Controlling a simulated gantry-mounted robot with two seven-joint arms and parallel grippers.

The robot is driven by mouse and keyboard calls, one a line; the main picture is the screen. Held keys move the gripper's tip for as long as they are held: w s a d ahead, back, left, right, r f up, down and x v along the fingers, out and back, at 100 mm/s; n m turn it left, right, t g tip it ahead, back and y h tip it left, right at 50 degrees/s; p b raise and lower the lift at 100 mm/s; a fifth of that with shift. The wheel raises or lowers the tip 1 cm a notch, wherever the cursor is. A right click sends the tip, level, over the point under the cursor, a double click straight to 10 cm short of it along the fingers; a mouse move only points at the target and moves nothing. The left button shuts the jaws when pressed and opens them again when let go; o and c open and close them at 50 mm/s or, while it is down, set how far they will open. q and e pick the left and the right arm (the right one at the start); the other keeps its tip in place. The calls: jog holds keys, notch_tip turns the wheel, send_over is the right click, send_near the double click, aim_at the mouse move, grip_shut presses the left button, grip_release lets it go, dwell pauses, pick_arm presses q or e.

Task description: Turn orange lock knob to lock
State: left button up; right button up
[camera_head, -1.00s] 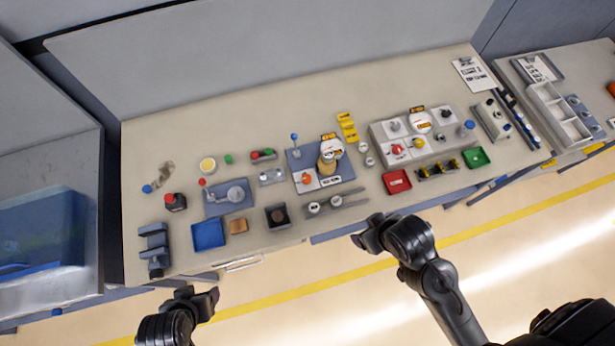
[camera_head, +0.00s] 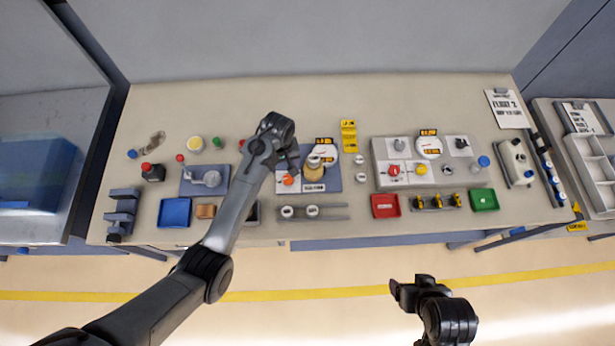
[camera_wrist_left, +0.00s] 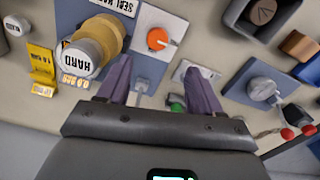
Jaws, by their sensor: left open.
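The orange lock knob (camera_head: 288,180) sits on a white plate of the blue-grey fixture at the middle of the bench. In the left wrist view the orange knob (camera_wrist_left: 158,39) is round, with a pale pointer or lever beside it. My left gripper (camera_wrist_left: 158,75) is open, with its two purple-grey fingers apart and nothing between them. The knob lies just beyond the fingertips, apart from them. In the head view my left gripper (camera_head: 293,160) hangs over the fixture and hides part of it. My right gripper (camera_head: 408,290) is off the bench's front edge, its jaws unclear.
A tan cylinder (camera_wrist_left: 108,35) with a white cap marked HARD stands close beside the left fingers. A grey fixture with a red knob (camera_head: 394,170) is to the right. Red (camera_head: 385,206) and blue (camera_head: 174,212) trays lie near the front edge. The back of the bench is clear.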

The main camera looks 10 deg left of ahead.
aim_at(288, 178)
pick_arm(q)
jog(key=f, duration=0.9)
jog(key=shift+w+d+f+b, duration=0.15)
jog(key=shift+w+f+b, duration=0.05)
jog(key=shift+f+b, duration=0.15)
jog(key=shift+f, duration=0.5)
jog(key=c, duration=1.1)
jog(key=shift+o, duration=0.2)
